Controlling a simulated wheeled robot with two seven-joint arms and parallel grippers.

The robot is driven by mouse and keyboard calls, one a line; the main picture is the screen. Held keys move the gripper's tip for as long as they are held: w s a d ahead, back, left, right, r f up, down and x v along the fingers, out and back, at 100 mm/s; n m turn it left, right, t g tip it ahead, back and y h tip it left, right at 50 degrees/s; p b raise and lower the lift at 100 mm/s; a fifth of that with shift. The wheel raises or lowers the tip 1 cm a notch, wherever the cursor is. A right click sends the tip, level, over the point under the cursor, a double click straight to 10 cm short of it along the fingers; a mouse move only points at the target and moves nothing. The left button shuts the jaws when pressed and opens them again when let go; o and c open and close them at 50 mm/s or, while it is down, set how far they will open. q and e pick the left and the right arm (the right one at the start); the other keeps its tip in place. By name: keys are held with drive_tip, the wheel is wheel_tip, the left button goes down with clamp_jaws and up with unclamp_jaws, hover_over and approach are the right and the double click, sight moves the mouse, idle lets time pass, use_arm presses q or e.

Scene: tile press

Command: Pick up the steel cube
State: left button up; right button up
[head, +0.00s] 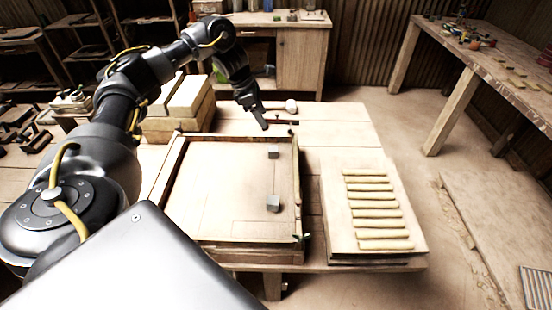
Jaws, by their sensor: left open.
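Two small grey cubes rest on the pale panel of a shallow wooden tray (190,205) on the table. The far grey cube (273,152) is near the tray's far right side; the near grey cube (273,203) is closer to the front right. They look alike, so I cannot tell which one is steel. My left gripper (264,124) points down by the tray's far edge, beyond and slightly left of the far cube. It is open and apart from both cubes. My right gripper is out of view.
A board (340,215) with several pale clay strips lies right of the tray. Stacked wooden blocks (178,125) stand behind it at left. A small white ball (291,106) lies past the far edge. A workbench (465,58) stands at right, beyond open floor.

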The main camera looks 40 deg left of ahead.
use_arm(q)
drive_tip(key=b, duration=0.4)
approach(273, 149)
drive_tip(key=x, duration=0.5)
drive_tip(key=shift+w+p, duration=0.15)
drive_tip(key=shift+p, duration=0.15)
drive_tip(key=shift+d+f, duration=0.1)
drive_tip(key=shift+f, duration=0.15)
drive_tip(key=p+x, duration=0.1)
drive_tip(key=x, duration=0.2)
drive_tip(key=shift+f+p, duration=0.4)
drive_tip(key=shift+w+d+f, duration=0.1)
drive_tip(key=shift+w+f, duration=0.05)
drive_tip(key=shift+f, duration=0.25)
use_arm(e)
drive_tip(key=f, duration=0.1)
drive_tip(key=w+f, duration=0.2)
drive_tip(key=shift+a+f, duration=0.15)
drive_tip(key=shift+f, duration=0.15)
